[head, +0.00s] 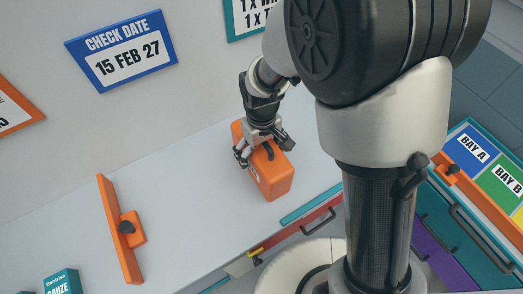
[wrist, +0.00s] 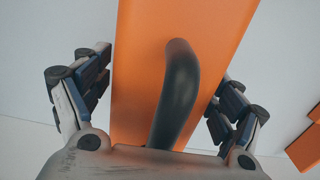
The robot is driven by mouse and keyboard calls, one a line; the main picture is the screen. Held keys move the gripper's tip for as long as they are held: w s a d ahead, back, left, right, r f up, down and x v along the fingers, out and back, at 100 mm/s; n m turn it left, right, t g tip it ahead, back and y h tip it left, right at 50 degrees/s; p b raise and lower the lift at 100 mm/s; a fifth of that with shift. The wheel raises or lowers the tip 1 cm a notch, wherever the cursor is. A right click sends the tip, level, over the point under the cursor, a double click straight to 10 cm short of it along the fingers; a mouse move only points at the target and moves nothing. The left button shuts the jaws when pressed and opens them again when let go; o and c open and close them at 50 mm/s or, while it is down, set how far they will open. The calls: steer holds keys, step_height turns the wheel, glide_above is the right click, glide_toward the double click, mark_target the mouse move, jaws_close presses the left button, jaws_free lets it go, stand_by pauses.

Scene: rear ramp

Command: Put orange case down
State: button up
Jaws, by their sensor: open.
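The orange case (head: 274,177) stands on the white counter (head: 190,205) in the head view, with a dark handle on its top. In the wrist view the orange case (wrist: 135,75) fills the middle, and its dark handle (wrist: 178,90) runs between my fingers. My gripper (head: 262,150) is right over the case, its fingers spread to either side of it. In the wrist view my gripper (wrist: 160,95) is open, and a gap shows between the fingers and the handle. The case's underside is hidden.
A teal gauze box (head: 63,282) is at the lower left. Drawers (head: 300,228) run below the counter's front edge. Bay-labelled panels (head: 475,150) are at the right.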

steer(key=shift+r, duration=0.1)
step_height(320, 180, up, 12)
steer(key=p, duration=0.3)
steer(key=shift+d+r, duration=0.2)
steer(key=shift+r, duration=0.1)
steer(key=s+d+r+m+t, duration=0.4)
steer(key=s+d+r+m, duration=0.2)
steer(key=s+d+r, duration=0.6)
steer(key=s+d, duration=0.3)
steer(key=d, duration=0.1)
steer(key=shift+s+r+m+t, duration=0.3)
steer(key=shift+m, duration=0.1)
step_height(320, 180, down, 5)
steer(key=b, duration=0.4)
steer(key=shift+b, duration=0.35)
